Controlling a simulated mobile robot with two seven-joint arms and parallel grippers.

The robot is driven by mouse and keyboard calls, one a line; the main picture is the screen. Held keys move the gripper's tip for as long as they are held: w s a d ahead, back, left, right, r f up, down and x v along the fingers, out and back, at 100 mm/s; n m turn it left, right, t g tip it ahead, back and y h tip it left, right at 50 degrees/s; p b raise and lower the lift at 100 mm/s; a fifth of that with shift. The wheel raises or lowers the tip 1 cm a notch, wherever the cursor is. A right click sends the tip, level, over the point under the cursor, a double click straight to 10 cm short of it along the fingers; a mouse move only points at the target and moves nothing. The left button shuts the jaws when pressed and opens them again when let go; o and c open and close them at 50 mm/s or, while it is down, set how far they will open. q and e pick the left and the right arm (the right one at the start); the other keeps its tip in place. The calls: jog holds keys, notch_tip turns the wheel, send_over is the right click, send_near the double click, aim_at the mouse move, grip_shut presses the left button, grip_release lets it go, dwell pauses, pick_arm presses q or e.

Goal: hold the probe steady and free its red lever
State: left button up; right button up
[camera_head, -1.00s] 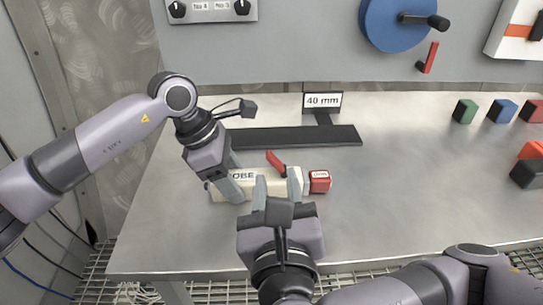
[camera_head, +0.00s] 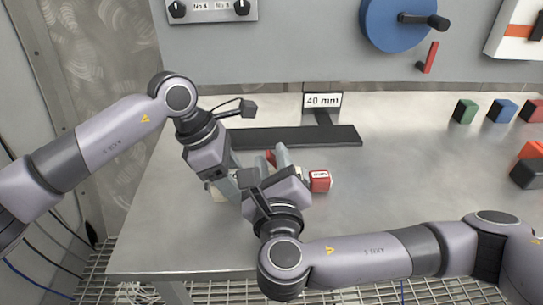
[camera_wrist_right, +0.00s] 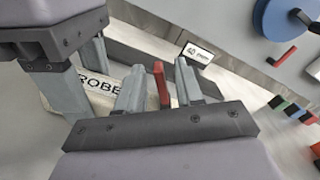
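The probe (camera_head: 217,192) is a pale bar lying on the steel table, mostly hidden behind my grippers in the head view. Its lettered face (camera_wrist_right: 100,86) shows in the right wrist view. My left gripper (camera_head: 232,180) is shut across the probe's left part, a finger on each side. The red lever (camera_head: 270,157) stands up from the probe; it also shows in the right wrist view (camera_wrist_right: 162,84). My right gripper (camera_wrist_right: 160,88) is open, its fingers on either side of the lever with gaps between. The right gripper also shows in the head view (camera_head: 264,165).
A red block with a white label (camera_head: 319,181) sits at the probe's right end. Behind are a black bar (camera_head: 340,135) and a "40 mm" sign (camera_head: 322,100). Coloured blocks (camera_head: 503,111) stand at the right. The table's middle right is clear.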

jog(key=shift+w, duration=0.7)
grip_shut()
jog(key=shift+m, duration=0.3)
jog(key=m, duration=0.2)
jog(key=d+m, duration=0.1)
jog(key=m, duration=0.1)
jog(key=d+m, duration=0.1)
jog(key=m, duration=0.1)
jog(key=shift+d+r, duration=0.1)
jog(key=shift+r, duration=0.2)
jog(key=m, duration=0.2)
jog(key=d+m, duration=0.1)
jog(key=shift+f+m, duration=0.1)
jog(key=shift+m, duration=0.3)
jog(key=shift+d+f+m, duration=0.1)
jog(key=shift+d+m, duration=0.2)
jog(key=shift+m, duration=0.55)
jog(key=shift+d+f+m, duration=0.1)
jog(key=shift+d+m, duration=0.2)
jog(key=shift+m, duration=0.55)
